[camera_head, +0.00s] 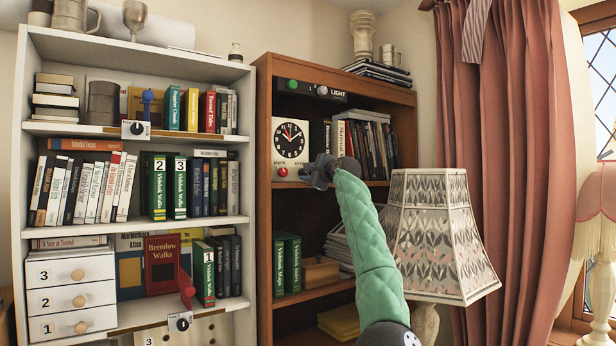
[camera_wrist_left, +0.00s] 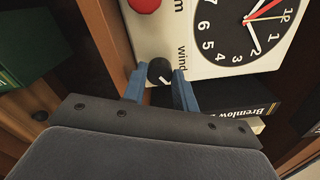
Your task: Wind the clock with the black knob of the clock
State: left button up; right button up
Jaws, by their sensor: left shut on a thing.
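The clock (camera_head: 291,145) is a white square box with a black dial and a red button. It stands on a shelf of the brown bookcase. The wrist view shows its white face (camera_wrist_left: 205,62), tilted, with the word "wind" beside the black knob (camera_wrist_left: 160,70). My left gripper (camera_head: 315,173) is at the clock's lower right corner. In the wrist view its blue fingers (camera_wrist_left: 160,86) are shut on the black knob, one on each side. A white mark shows on the knob. In the head view the gripper hides the knob. My right gripper is out of view.
A lamp (camera_head: 438,235) stands right of my arm. A white bookcase (camera_head: 245,170) stands at the left. A light switch panel (camera_head: 310,90) is above the clock.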

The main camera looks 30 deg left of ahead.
pick_arm(q)
jog(key=shift+f+m, duration=0.1)
jog(key=shift+m, duration=1.3)
jog(key=m+b, duration=0.1)
jog(key=m, duration=0.8)
jog(key=m+b, duration=0.1)
jog(key=m, duration=0.7)
jog(key=shift+w+m, duration=0.2)
jog(key=shift+m, duration=0.2)
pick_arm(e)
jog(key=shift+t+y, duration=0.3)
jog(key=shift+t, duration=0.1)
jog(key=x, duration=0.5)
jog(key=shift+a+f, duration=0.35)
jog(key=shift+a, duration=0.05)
pick_arm(q)
jog(key=shift+r, duration=0.2)
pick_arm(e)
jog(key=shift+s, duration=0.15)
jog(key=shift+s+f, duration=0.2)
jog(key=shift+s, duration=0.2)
